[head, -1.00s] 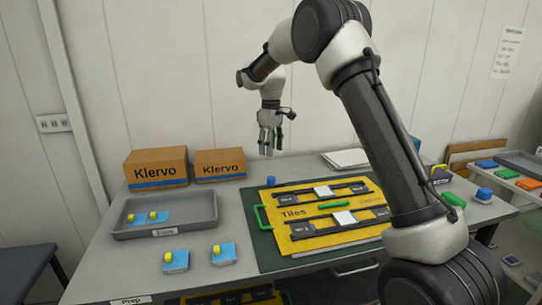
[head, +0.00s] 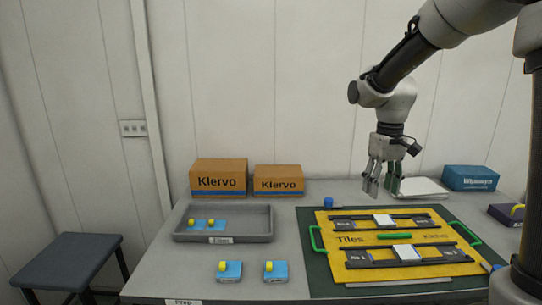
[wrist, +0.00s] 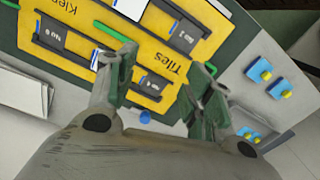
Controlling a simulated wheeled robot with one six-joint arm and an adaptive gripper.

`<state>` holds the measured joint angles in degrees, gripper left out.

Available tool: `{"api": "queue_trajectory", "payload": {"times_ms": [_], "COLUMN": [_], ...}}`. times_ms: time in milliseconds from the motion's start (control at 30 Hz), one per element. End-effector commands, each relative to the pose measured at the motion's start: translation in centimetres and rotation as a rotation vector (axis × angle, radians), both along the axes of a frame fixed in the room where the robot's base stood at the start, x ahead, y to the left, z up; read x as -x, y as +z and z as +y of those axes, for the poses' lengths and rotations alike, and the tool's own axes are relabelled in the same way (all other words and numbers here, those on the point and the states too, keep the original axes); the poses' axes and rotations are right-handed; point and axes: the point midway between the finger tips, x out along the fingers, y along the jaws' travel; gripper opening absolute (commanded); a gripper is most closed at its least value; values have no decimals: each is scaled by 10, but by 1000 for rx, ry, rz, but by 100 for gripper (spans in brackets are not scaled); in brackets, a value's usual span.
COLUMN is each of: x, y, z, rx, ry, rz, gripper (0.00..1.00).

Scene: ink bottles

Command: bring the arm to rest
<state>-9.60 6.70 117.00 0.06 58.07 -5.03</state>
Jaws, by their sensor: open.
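My gripper (head: 382,188) hangs pointing down in the head view, above the back of the grey table (head: 158,268). Its fingers are apart and nothing is between them. In the wrist view, the gripper (wrist: 160,75) shows two spread fingers over the yellow Tiles board (wrist: 90,18). The arm reaches in from the upper right of the head view.
The yellow board (head: 328,236) lies on a dark green mat. Two blue blocks with yellow tops (head: 229,271) (head: 276,271) stand left of it; two more are in the grey tray (head: 185,237). Klervo boxes (head: 219,178) (head: 278,181) and a blue box (head: 470,178) stand behind.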

Motion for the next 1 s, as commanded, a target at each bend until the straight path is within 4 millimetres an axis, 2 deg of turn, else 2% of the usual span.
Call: {"api": "queue_trajectory", "payload": {"times_ms": [33, 200, 300, 433, 500, 600, 733, 1000], "x": [29, 115, 159, 201, 213, 220, 223, 223], "y": [12, 32, 37, 41, 45, 58, 66, 66], "z": [-10, -38, -49, -60, -64, -67, -70, -71], "rx": [-4, -18, -27, -37, -42, -48, -51, -50], "ry": [-36, -139, -181, -212, -225, -240, -251, -256], "rz": [-27, -109, -168, -252, -298, -365, -404, -405], "gripper": [51, 51, 51, 51, 51, 51, 51, 51]}}
